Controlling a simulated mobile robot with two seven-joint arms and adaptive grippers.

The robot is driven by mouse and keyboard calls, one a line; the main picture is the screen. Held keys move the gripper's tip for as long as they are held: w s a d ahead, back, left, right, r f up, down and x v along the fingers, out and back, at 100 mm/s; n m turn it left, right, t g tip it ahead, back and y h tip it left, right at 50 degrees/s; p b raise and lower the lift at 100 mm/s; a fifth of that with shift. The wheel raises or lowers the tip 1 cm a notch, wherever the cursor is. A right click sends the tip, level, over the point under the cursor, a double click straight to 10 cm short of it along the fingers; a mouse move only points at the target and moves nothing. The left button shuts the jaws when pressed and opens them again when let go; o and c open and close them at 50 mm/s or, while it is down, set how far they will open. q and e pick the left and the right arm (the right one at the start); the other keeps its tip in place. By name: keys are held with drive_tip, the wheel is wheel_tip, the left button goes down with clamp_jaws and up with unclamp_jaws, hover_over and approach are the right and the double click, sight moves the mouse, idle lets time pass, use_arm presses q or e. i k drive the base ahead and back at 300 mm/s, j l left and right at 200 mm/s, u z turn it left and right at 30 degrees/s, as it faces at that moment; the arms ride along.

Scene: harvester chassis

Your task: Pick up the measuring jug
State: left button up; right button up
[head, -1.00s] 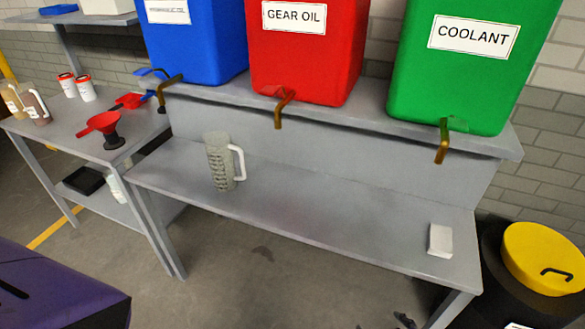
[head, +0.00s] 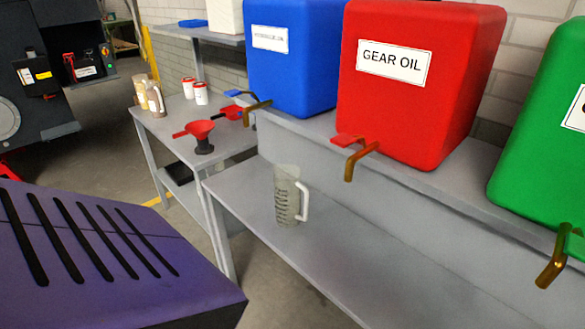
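The measuring jug (head: 286,197) is a translucent grey jug with dark markings and a white handle on its right side. It stands upright on the lower grey shelf (head: 350,268) of the bench, below the gap between the blue and red tanks. Nothing touches it. Neither of my grippers shows in the head view.
Blue (head: 293,55), red (head: 415,75) and green (head: 545,150) tanks with brass taps stand above the shelf. A side table (head: 165,128) holds red funnels (head: 202,133), white tubs and bottles. A purple slotted body (head: 100,250) fills the lower left.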

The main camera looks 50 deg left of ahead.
sight(287, 178)
drive_tip(key=u, duration=1.5)
